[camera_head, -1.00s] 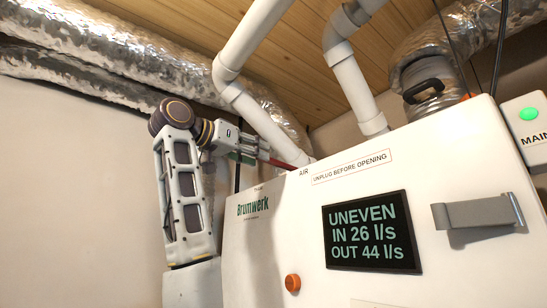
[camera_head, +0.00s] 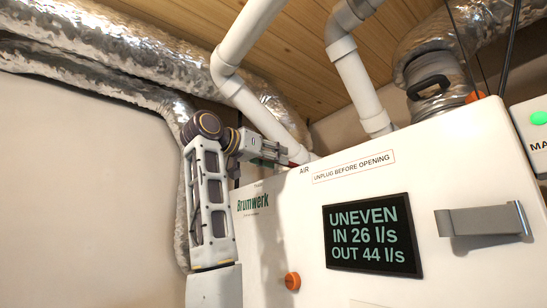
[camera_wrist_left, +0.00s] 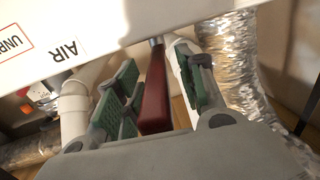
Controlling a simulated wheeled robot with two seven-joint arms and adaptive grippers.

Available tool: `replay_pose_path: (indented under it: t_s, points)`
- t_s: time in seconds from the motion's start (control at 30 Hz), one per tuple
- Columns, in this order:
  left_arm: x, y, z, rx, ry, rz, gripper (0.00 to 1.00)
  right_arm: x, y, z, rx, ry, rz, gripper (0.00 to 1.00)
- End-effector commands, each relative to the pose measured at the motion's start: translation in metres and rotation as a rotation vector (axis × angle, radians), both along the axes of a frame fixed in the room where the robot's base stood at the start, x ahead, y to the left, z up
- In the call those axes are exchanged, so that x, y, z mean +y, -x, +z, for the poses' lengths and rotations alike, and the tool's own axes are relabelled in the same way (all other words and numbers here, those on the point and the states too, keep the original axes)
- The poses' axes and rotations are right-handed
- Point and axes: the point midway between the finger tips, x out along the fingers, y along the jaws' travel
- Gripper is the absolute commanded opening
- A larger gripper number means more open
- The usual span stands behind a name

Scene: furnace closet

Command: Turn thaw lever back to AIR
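The thaw lever is a dark red handle (camera_wrist_left: 155,92) on a metal stem in the left wrist view. Only a small red bit of it (camera_head: 292,163) shows in the head view, by the cabinet's top edge. The AIR label (camera_wrist_left: 70,50) is to the left of the lever in the wrist view, and shows on the cabinet front (camera_head: 304,170) in the head view. My left gripper (camera_wrist_left: 160,86) is open, with green-padded fingers on either side of the red handle. A gap shows at its right; contact on the left is unclear. It also shows in the head view (camera_head: 281,156). My right gripper is out of view.
The white cabinet (camera_head: 290,225) carries a display (camera_head: 372,234) reading UNEVEN, IN 26 l/s, OUT 44 l/s. An orange knob (camera_head: 292,281) and grey handle (camera_head: 484,220) sit on its front. White pipes (camera_head: 240,85) and foil ducts (camera_head: 95,55) crowd behind and above.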

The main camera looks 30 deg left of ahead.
Motion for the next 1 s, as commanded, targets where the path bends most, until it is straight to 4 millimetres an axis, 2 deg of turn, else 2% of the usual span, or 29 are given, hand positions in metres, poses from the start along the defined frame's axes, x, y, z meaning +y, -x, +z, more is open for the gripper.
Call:
replay_pose_path:
  t_s: [0.03,0.33,1.0]
  points:
    - [-0.0001,0.0000,-0.0001,0.000,0.000,0.000,0.38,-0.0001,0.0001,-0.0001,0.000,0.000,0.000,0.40]
    - [0.0000,0.0002,0.0000,0.000,0.000,0.000,0.00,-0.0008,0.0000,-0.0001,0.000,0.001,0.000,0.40]
    - [-0.0071,0.0020,-0.0005,-0.001,-0.002,0.064,0.00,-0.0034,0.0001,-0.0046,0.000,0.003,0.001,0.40]
